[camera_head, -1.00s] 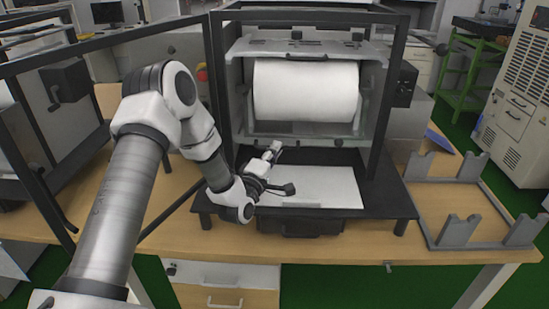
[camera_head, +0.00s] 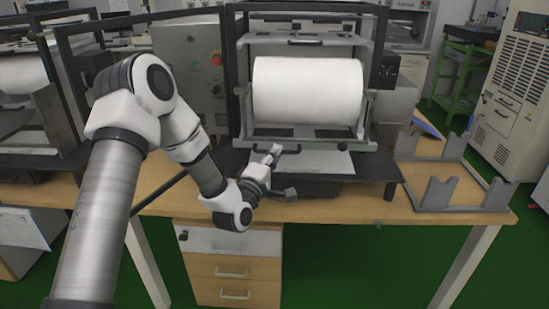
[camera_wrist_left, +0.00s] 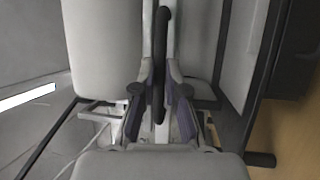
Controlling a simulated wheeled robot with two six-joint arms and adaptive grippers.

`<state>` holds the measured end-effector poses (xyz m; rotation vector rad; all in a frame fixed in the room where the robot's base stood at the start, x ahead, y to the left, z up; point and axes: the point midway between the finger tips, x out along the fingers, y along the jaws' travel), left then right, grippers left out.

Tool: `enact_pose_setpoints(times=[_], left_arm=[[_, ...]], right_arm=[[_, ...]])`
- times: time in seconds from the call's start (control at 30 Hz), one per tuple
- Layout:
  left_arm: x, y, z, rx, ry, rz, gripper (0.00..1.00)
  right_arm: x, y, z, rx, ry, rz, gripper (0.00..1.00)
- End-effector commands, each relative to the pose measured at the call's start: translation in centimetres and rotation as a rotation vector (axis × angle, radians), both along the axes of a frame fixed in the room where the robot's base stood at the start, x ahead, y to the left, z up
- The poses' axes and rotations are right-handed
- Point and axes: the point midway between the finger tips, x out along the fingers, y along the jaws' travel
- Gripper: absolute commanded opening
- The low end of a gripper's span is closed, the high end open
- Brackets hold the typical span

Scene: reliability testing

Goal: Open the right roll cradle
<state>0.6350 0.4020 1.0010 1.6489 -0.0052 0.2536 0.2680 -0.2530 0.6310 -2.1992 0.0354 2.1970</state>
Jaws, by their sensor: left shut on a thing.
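The roll cradle (camera_head: 262,131) is a grey metal frame bearing a large white roll (camera_head: 308,90). It stands forward of the black machine frame (camera_head: 236,52), over the base plate. My left gripper (camera_head: 275,152) is at the left part of the cradle's front bar. In the left wrist view it is shut on the black handle (camera_wrist_left: 161,65), which runs between the two fingers (camera_wrist_left: 158,110). In the head view the fingertips are small and the handle is partly hidden. My right gripper is not in view.
A grey stand with upright notched supports (camera_head: 440,193) sits on the right of the wooden table (camera_head: 400,211). Another machine with a white roll (camera_head: 25,72) is at the left. A drawer unit (camera_head: 232,268) is under the table. A pale sheet (camera_head: 335,161) lies below the cradle.

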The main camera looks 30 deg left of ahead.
Motion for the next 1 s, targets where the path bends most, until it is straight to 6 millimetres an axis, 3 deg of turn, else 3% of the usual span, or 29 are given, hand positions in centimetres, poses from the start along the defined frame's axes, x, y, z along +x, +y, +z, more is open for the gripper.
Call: enact_pose_setpoints(times=[0.37,0.4,0.43,0.47,0.8,1.0], left_arm=[[0.1,0.0,0.3,0.002,-0.006,-0.001,0.00],[0.1,0.0,0.3,0.002,-0.006,-0.001,0.22],[0.1,0.0,0.3,0.002,-0.006,-0.001,0.33],[0.1,0.0,0.2,0.002,-0.006,-0.001,0.37],[-0.3,0.0,0.0,0.000,-0.002,0.000,0.37],[-3.8,-0.6,-0.7,-0.004,0.001,-0.001,0.37]], right_arm=[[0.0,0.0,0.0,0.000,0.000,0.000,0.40],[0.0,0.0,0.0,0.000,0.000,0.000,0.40],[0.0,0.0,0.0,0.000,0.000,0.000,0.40],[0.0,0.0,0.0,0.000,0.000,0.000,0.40],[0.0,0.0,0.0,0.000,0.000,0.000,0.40],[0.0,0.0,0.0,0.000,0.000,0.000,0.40]])
